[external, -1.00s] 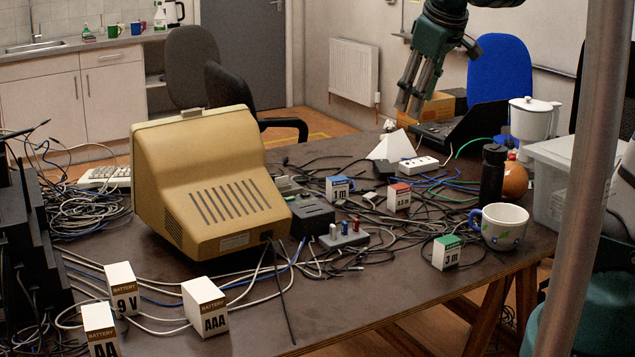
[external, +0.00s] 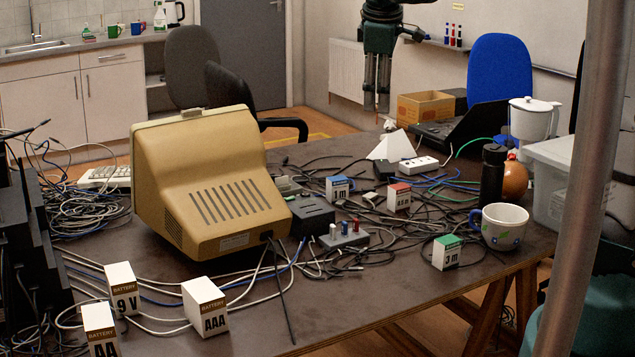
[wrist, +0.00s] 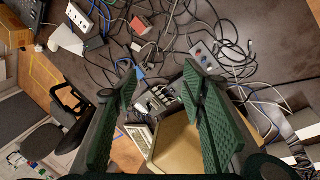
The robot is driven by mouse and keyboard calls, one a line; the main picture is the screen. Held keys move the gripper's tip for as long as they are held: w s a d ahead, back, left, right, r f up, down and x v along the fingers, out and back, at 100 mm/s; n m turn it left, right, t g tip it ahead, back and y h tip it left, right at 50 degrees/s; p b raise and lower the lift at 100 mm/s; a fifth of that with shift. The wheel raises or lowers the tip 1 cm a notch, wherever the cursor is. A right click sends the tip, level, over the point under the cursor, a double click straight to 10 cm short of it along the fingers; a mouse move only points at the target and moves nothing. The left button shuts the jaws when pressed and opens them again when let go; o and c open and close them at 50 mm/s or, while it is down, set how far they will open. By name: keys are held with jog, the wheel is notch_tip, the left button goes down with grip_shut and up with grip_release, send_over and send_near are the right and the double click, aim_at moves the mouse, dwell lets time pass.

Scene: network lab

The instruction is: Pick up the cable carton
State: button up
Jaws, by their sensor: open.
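Three small white cartons with length labels lie among the cables in the external view: a blue-topped one marked 1 m (external: 339,188), a red-topped one (external: 399,197) whose label is hard to read, and a green-topped one marked 3 m (external: 446,253). My gripper (external: 377,108) is high beyond the table's far side, pointing down, empty and apart from all of them. In the wrist view, my gripper (wrist: 161,72) has its fingers spread wide.
A beige monitor (external: 210,190) stands left of the cartons. A white pyramid (external: 395,146), a power strip (external: 419,164), a mug (external: 499,226) and a black bottle (external: 493,175) stand around. Battery boxes (external: 205,306) are front left. Tangled cables surround the cartons. The front middle tabletop is clear.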

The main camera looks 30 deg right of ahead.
jog(key=w+f+n+g+h, duration=0.1)
jog(key=w+f+n, duration=0.1)
jog(key=w+f, duration=0.4)
jog(key=w+f+n+g, duration=0.15)
jog(key=w+f, duration=0.25)
jog(key=w, duration=0.4)
jog(key=n+g+h, duration=0.1)
jog(key=n, duration=0.3)
send_over(335, 179)
jog(key=a, duration=0.2)
jog(key=f+b, duration=0.1)
jog(key=f, duration=1.3)
jog(key=shift+d+f, duration=0.15)
jog(key=shift+d, duration=0.05)
jog(key=shift+w+f, duration=0.3)
jog(key=shift+f, duration=0.3)
jog(key=shift+x, duration=1.3)
jog(key=shift+d, duration=0.1)
jog(key=shift+a+b+x, duration=0.1)
jog(key=shift+b+x, duration=0.35)
jog(key=shift+x, duration=0.85)
jog(key=shift+a+b+x, duration=0.15)
jog(key=shift+b+x, duration=0.3)
jog(key=shift+x, duration=0.8)
jog(key=shift+f, duration=0.1)
